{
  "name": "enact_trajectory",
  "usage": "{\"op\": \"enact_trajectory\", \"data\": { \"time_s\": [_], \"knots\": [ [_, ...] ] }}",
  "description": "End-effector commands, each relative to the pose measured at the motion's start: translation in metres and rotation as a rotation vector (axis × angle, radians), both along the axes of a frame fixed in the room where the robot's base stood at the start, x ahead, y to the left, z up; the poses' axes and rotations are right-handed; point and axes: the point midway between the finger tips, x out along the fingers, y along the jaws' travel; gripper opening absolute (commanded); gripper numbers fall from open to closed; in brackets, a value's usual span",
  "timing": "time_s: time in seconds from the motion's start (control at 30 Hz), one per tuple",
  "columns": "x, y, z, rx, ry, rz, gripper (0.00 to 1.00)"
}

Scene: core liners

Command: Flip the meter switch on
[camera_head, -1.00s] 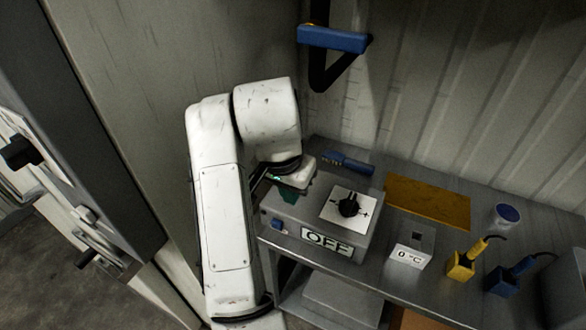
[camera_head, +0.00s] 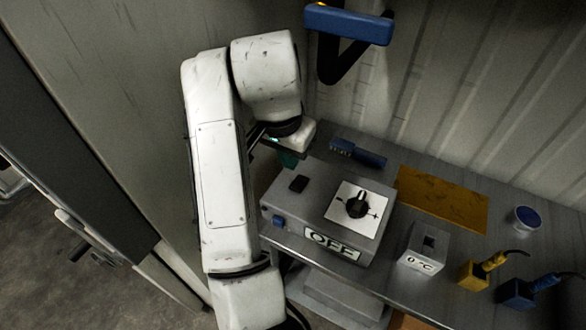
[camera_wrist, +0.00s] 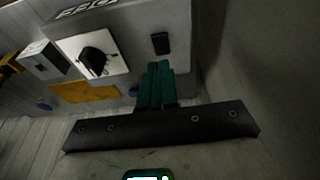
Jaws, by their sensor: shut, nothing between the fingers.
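The meter is a grey box (camera_head: 292,218) on the metal table, with a panel reading OFF (camera_head: 331,245) on its front. A small black rocker switch (camera_head: 299,184) sits on its top; it also shows in the wrist view (camera_wrist: 160,43). A black knob (camera_head: 357,205) on a white plate is right of the switch. My gripper (camera_head: 287,160) is behind and left of the switch. In the wrist view, the green fingers (camera_wrist: 159,68) are together and empty, appearing just below the switch. I cannot tell their exact height above the box.
A blue-handled brush (camera_head: 357,153) lies behind the meter. To the right are an orange plate (camera_head: 442,197), a grey 0 °C block (camera_head: 423,249), a blue-topped cup (camera_head: 527,218), and yellow (camera_head: 474,275) and blue (camera_head: 515,292) holders. A blue-handled thing (camera_head: 348,25) hangs on the wall.

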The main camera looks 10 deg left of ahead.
Motion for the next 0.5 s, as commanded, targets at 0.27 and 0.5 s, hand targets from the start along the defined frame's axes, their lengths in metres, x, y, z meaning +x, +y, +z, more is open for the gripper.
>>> {"op": "enact_trajectory", "data": {
  "time_s": [0.27, 0.5],
  "knots": [
    [0.009, -0.005, -0.049, -0.005, 0.001, -0.001, 0.00],
    [0.016, -0.007, -0.079, -0.003, 0.004, 0.001, 0.00]
  ]
}}
